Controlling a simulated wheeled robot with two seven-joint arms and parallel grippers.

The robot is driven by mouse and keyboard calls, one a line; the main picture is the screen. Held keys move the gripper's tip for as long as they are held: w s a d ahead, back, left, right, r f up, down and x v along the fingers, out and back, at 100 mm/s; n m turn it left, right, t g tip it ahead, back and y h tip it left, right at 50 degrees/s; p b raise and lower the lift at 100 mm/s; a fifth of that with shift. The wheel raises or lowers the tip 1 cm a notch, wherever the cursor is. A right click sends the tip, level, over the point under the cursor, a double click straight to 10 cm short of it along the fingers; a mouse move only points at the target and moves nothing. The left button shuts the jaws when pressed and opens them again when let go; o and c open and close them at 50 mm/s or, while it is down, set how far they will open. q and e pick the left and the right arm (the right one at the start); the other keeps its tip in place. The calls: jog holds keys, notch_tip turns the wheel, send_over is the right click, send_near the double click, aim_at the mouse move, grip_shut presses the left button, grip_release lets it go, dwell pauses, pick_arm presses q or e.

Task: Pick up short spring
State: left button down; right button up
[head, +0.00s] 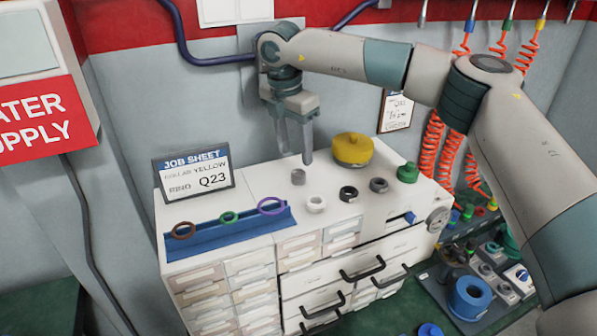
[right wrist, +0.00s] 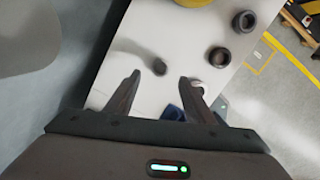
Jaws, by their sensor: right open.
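A small grey cylinder (head: 298,176), which looks like the short spring, stands on the white cabinet top (head: 255,180); its coils are too small to make out. In the right wrist view the small grey piece (right wrist: 159,67) shows in line with the gap between the fingertips. My right gripper (head: 296,157) is open and empty, pointing down above and just behind the piece in the head view. It also shows in the right wrist view (right wrist: 159,80), with its fingers apart. My left gripper is not in view.
Near the piece are a white ring (head: 316,204), a black ring (head: 348,193), a dark ring (head: 379,185), a green part (head: 407,173) and a yellow round part (head: 352,150). A blue tray (head: 205,236) with coloured rings and a job sheet (head: 194,174) stand left.

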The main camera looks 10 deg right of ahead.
aim_at(298, 169)
jog(key=shift+d+f, duration=0.1)
jog(key=shift+f, duration=0.6)
jog(key=shift+d+f+p, duration=0.1)
jog(key=shift+f+p, duration=0.75)
jog(key=shift+p, duration=0.3)
jog(key=f, duration=0.1)
jog(key=f+p, duration=0.1)
jog(key=shift+w+d+f, duration=0.15)
jog(key=shift+d+f, duration=0.05)
jog(key=shift+f, duration=0.55)
jog(key=shift+c, duration=0.7)
jog(key=c, duration=1)
